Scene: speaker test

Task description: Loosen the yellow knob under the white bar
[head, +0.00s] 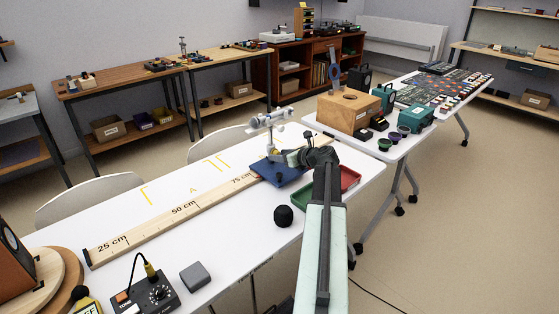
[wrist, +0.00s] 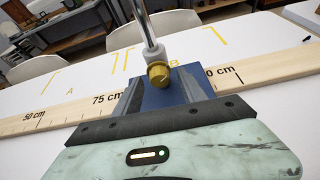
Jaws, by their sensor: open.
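The yellow knob (wrist: 158,75) shows in the wrist view, at the foot of a white collar (wrist: 153,52) on an upright metal rod (wrist: 143,22). A blue base (wrist: 166,97) lies below it. In the head view my gripper (head: 297,157) is beside the stand.
A black ball (head: 283,215) and grey block (head: 195,276) lie nearer. A wooden box (head: 348,110) stands beyond.

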